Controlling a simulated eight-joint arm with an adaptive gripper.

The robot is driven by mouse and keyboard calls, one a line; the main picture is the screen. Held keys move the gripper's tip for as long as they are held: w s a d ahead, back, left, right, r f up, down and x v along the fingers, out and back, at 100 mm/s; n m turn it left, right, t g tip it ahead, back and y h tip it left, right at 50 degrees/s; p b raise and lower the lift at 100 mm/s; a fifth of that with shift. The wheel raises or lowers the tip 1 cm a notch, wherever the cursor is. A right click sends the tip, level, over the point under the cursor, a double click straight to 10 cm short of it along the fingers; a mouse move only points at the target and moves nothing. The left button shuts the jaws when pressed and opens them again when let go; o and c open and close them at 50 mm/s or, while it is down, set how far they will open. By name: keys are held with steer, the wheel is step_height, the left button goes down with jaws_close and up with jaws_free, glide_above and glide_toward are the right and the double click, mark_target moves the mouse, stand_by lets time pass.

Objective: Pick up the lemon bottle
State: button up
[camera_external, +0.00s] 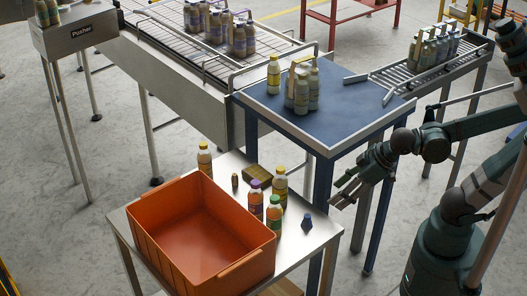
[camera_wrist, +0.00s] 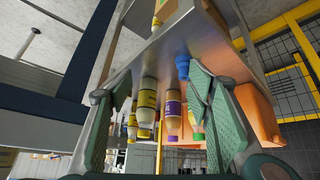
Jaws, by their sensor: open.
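Yellow-capped bottles, whose labels are too small to read, fit the lemon bottle. One (camera_external: 280,188) stands at the right of the steel table, behind an orange green-capped bottle (camera_external: 274,213). Another (camera_external: 204,158) stands at that table's back corner, and a third (camera_external: 273,76) on the blue table. The wrist view is tilted and shows a yellow-labelled bottle (camera_wrist: 147,97) between the fingers, apart from them, beside a purple-labelled bottle (camera_wrist: 173,106). My gripper (camera_external: 343,190) is open and empty, right of the steel table. Its spread fingers (camera_wrist: 150,88) fill the wrist view's sides.
An orange crate (camera_external: 185,225) takes up the steel table's front left. A purple-capped bottle (camera_external: 256,200), a small box (camera_external: 257,173) and a blue object (camera_external: 307,222) stand nearby. The blue table (camera_external: 345,92) bears a bottle carrier (camera_external: 301,88); its edge is close to my gripper.

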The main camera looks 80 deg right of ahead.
steer(key=w+d+f+m+h, duration=0.2)
steer(key=w+d+m+h, duration=0.15)
steer(key=w, duration=0.45)
steer(key=m+t+h+p, duration=0.1)
steer(key=m+t+h, duration=0.2)
steer(key=t+h, duration=0.1)
glide_toward(287, 187)
steer(key=shift+y, duration=0.25)
steer(key=shift+x, duration=2.4)
steer(key=shift+w+r, duration=0.15)
steer(key=shift+x, duration=1.25)
steer(key=shift+w+d, duration=0.1)
steer(key=shift+b+x, duration=1)
steer(key=shift+x, duration=1.5)
steer(key=c, duration=1.1)
